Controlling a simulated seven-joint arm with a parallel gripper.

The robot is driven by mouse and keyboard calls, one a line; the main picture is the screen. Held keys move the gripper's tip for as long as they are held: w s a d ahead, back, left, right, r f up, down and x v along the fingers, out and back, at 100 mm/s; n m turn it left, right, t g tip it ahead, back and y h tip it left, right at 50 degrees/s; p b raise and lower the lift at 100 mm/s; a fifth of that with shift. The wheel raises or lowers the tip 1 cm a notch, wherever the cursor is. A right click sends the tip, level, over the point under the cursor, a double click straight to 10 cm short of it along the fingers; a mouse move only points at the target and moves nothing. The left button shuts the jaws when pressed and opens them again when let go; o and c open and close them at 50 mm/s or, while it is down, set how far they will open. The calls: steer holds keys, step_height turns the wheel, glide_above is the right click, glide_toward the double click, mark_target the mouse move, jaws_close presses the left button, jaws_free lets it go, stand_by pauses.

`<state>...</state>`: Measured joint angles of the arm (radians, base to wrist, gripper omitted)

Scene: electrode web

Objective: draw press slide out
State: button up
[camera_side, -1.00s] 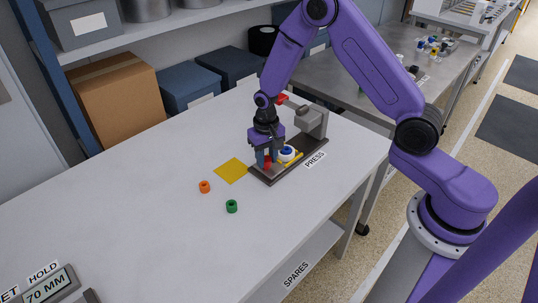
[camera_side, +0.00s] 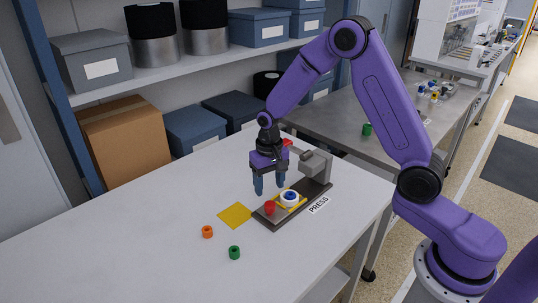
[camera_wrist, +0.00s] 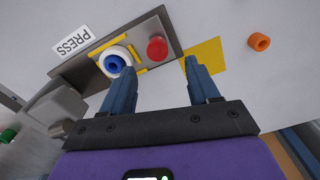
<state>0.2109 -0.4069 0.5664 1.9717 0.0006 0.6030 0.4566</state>
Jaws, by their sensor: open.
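The press (camera_side: 316,165) stands near the table's right side, with a grey head block over a long dark base plate (camera_side: 262,222). A red knob (camera_side: 270,208) stands at the base's front end. Behind it, a white round piece with a blue centre (camera_side: 289,198) sits between yellow strips. The wrist view also shows the red knob (camera_wrist: 157,49) and the white piece (camera_wrist: 108,55). My gripper (camera_side: 270,187) is open and empty, with fingers pointing down above and slightly behind the knob. In the wrist view its fingers (camera_wrist: 160,75) are wide apart, with nothing between them.
A yellow square (camera_side: 235,215) lies flat left of the press. An orange ring (camera_side: 207,232) and a green ring (camera_side: 234,252) lie on the table nearer the front. The table's left part is clear. Boxes and a shelf (camera_side: 190,60) stand behind.

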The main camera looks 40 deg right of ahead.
step_height(320, 180, up, 10)
stand_by(0.4)
step_height(320, 180, up, 8)
stand_by(0.9)
steer(key=s+f+n, duration=0.2)
steer(key=s+n, duration=0.5)
steer(key=s, duration=0.8)
steer(key=s+a+f+n, duration=0.1)
steer(key=s+f+n, duration=0.2)
steer(key=s+n, duration=0.5)
steer(key=s, duration=0.8)
steer(key=shift+s+f+n, duration=0.2)
steer(key=shift+f+n, duration=0.1)
